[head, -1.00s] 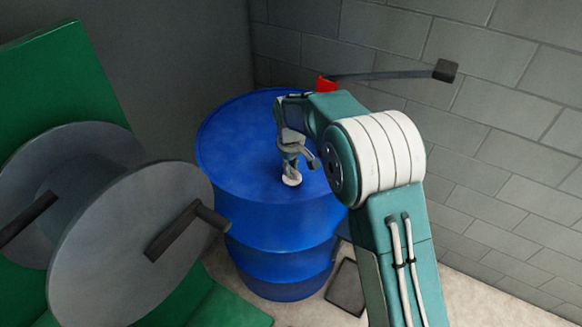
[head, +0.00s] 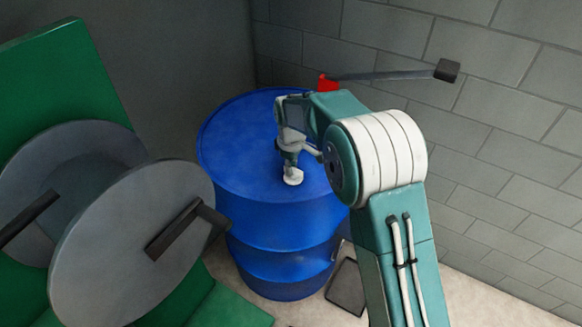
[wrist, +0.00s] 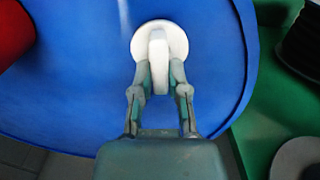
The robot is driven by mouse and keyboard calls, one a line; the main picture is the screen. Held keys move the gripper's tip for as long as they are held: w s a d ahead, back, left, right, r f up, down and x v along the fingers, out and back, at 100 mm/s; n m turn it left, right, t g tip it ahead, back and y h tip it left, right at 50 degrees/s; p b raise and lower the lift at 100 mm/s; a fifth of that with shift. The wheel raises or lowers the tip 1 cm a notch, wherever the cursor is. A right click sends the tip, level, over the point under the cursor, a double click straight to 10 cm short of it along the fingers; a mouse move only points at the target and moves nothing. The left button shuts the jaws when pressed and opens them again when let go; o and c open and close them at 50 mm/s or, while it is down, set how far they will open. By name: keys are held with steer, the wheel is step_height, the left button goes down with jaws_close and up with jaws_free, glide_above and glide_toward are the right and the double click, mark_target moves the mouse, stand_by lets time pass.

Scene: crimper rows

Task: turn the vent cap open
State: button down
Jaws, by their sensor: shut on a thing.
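The white vent cap (head: 293,176) sits on the top of the blue drum (head: 235,135), near its front edge. In the wrist view the cap (wrist: 150,32) is a round white disc with a raised grip bar (wrist: 159,65) across it. My gripper (head: 291,160) reaches down to the cap from above. In the wrist view my gripper's two fingers (wrist: 159,78) are shut on the bar, one on each side. The bar points roughly along the fingers in that view. The underside of the cap is hidden.
Two large grey discs with dark handles (head: 130,245) stand at left on a green machine (head: 50,70). A grey block wall (head: 500,130) is behind and right. A red piece on a dark lever (head: 328,82) is behind the drum. A dark flat plate (head: 346,287) lies on the floor.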

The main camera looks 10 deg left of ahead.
steer(key=c, duration=0.6)
jaws_free()
steer(key=shift+w+f, duration=0.1)
steer(key=shift+c, duration=0.2)
step_height(320, 180, up, 12)
steer(key=shift+a, duration=0.1)
